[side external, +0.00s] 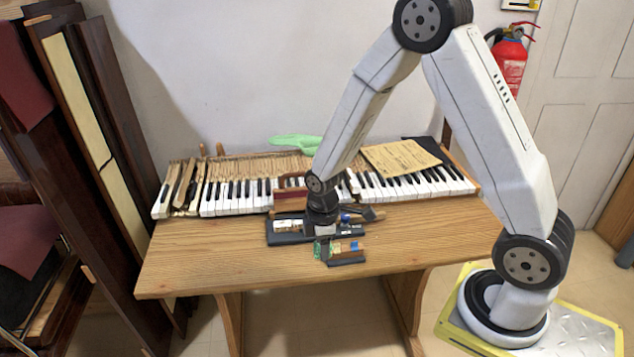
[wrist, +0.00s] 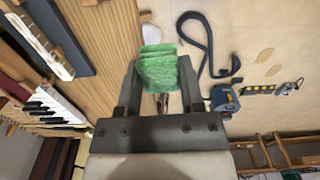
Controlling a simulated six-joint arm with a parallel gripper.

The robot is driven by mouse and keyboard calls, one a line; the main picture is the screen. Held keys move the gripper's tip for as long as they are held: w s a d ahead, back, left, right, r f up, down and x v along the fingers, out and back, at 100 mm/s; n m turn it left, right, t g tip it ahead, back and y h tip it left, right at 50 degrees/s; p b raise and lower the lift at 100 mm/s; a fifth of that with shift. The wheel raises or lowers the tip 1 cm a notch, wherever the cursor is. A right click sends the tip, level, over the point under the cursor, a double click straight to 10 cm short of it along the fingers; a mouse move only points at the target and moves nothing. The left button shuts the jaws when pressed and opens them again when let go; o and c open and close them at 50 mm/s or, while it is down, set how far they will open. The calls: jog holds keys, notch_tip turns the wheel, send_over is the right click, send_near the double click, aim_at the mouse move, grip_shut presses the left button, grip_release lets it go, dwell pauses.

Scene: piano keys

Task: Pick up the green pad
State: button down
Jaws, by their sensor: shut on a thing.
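The green pad (wrist: 158,68) is a rough, light-green block between the two dark fingers of my gripper (wrist: 159,84) in the wrist view. Both fingers lie against its sides, and the gripper is shut on it. In the side view my gripper (side external: 322,241) points down over the front part of the wooden table, and a bit of the green pad (side external: 318,249) shows at its tips. The fingers partly cover the pad there. I cannot tell from this view whether the pad touches the table.
The wooden table (side external: 210,262) has free room at front left and right. A dark tray (side external: 284,238) and a small dark-and-wood block (side external: 346,256) lie close to my gripper. The piano keys (side external: 235,205) run behind, with a green cloth-like thing (side external: 296,142) and a yellowish sheet (side external: 400,157) beyond.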

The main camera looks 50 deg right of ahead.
jog(key=shift+s+r, duration=0.25)
jog(key=shift+s, duration=0.3)
jog(key=c, duration=1)
grip_release()
jog(key=c, duration=0.3)
jog(key=shift+w+d+m, duration=0.15)
jog(key=shift+w+m, duration=0.55)
jog(key=shift+w, duration=0.05)
jog(key=shift+c, duration=0.2)
jog(key=w+d+m, duration=0.4)
jog(key=w+m, duration=0.6)
jog(key=m, duration=0.3)
jog(key=w+d+m, duration=0.3)
jog(key=w+m, duration=0.8)
jog(key=m, duration=0.1)
jog(key=shift+w+d+f+m, duration=0.2)
jog(key=shift+d+f+m, duration=0.1)
jog(key=shift+d+m, duration=0.1)
